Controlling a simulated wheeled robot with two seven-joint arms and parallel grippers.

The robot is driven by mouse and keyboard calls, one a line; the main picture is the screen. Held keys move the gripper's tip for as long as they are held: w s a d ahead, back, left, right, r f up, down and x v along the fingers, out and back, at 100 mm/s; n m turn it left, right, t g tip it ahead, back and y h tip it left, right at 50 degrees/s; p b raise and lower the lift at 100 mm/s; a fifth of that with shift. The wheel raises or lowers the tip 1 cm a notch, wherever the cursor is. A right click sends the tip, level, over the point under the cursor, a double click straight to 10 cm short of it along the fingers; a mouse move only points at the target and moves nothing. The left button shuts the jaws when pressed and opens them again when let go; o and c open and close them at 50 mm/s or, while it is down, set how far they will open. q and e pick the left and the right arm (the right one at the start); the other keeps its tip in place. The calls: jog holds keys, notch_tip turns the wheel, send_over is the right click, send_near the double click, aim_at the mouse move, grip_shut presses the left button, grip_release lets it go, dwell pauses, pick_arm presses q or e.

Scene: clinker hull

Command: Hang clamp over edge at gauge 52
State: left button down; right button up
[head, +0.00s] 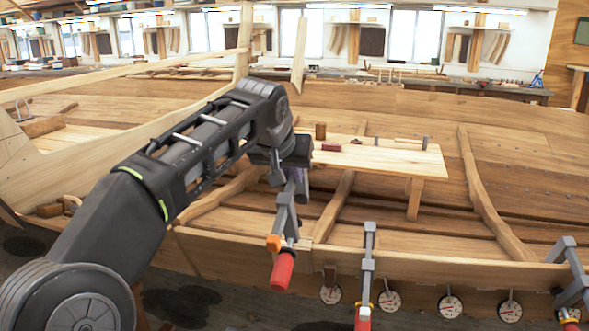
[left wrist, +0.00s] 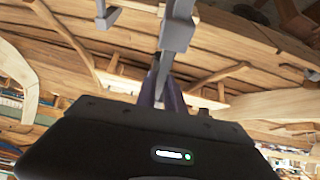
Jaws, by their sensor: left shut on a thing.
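My left gripper (head: 294,176) is shut on a grey clamp (head: 284,218) with a red handle and an orange part. The clamp hangs upright with the handle down, close to the hull's near edge (head: 430,265), left of the gauges. I cannot tell whether it touches the edge. In the left wrist view the clamp's grey bar (left wrist: 177,36) stands out beyond the fingers (left wrist: 164,88). Round white gauges (head: 389,301) line the hull's outer side below the edge; the leftmost one (head: 330,294) is nearest the held clamp. Their numbers are too small to read. My right gripper is not in view.
Another clamp (head: 368,262) sits on the edge right of the held one, and one more (head: 570,270) at the far right. A plank (head: 390,158) with small items lies across the hull. Curved ribs (head: 482,190) cross inside. Edge between the two seated clamps looks free.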

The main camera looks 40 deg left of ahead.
pick_arm(q)
jog(key=shift+s+r, duration=0.15)
jog(key=shift+r, duration=0.05)
jog(key=shift+f, duration=0.2)
notch_tip(320, 180, down, 5)
jog(key=b, duration=0.5)
jog(key=shift+f, duration=0.15)
jog(key=b, duration=0.6)
send_over(298, 248)
jog(key=s, duration=0.1)
notch_tip(298, 248, down, 9)
jog(key=shift+w+a+f+b, duration=0.1)
jog(key=shift+w+f+b, duration=0.2)
jog(key=shift+f, duration=0.3)
jog(key=shift+w+f+b, duration=0.15)
jog(key=shift+f+b, duration=0.2)
jog(key=shift+f, duration=0.25)
jog(key=shift+w+a+f+b, duration=0.1)
jog(key=shift+w+f+b, duration=0.2)
jog(key=shift+f, duration=0.3)
jog(key=shift+f, duration=0.25)
jog(key=shift+s+d+f+b, duration=0.2)
jog(key=shift+s+b, duration=0.05)
jog(key=shift+b, duration=0.15)
